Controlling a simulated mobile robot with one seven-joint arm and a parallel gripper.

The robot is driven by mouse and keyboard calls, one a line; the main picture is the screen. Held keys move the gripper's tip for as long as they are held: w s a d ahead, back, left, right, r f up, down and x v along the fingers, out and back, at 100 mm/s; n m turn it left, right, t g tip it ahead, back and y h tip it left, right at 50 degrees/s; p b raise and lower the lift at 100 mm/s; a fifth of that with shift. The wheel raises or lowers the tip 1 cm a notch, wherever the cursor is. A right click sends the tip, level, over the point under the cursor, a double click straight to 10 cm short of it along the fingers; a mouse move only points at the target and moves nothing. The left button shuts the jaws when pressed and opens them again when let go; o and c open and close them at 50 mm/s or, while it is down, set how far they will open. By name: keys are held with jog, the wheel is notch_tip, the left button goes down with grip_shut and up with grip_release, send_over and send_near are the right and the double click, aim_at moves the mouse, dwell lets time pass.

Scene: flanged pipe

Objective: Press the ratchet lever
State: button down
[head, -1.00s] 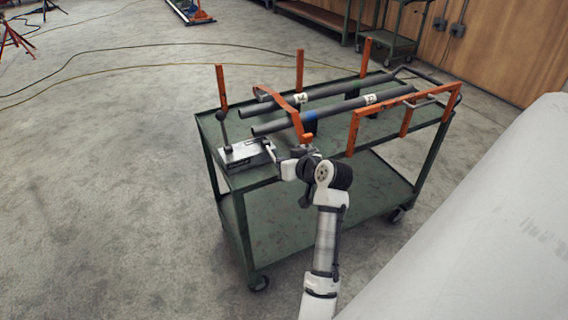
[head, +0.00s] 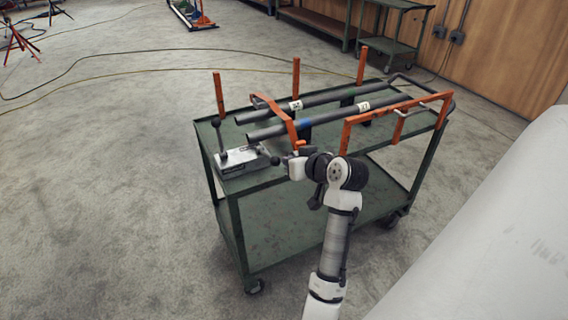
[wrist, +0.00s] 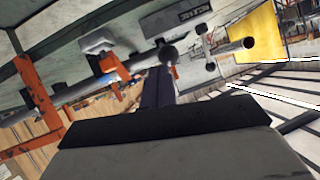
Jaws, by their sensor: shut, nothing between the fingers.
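A grey metal box (head: 240,161) sits on the near left corner of the green cart's top. A thin upright lever with a black ball (head: 216,123) rises from its left side. A small dark knob (head: 275,160) shows at its right side, near my gripper. I cannot tell which is the ratchet lever. My gripper (head: 291,167) is to the right of the box, near the cart's front edge. In the wrist view its dark fingers (wrist: 158,86) are shut and empty. A round dark knob (wrist: 168,54) appears close beyond the fingertips; contact cannot be told.
The green cart (head: 238,199) carries two dark pipes (head: 335,115) close above the gripper. An orange bracket (head: 291,126), orange posts (head: 296,78) and an orange frame (head: 346,137) stand around them. A large pale surface (head: 500,230) fills the right. Open floor lies left.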

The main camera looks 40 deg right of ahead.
jog(key=shift+v, duration=2.15)
jog(key=shift+w+r, duration=0.15)
jog(key=shift+r, duration=0.05)
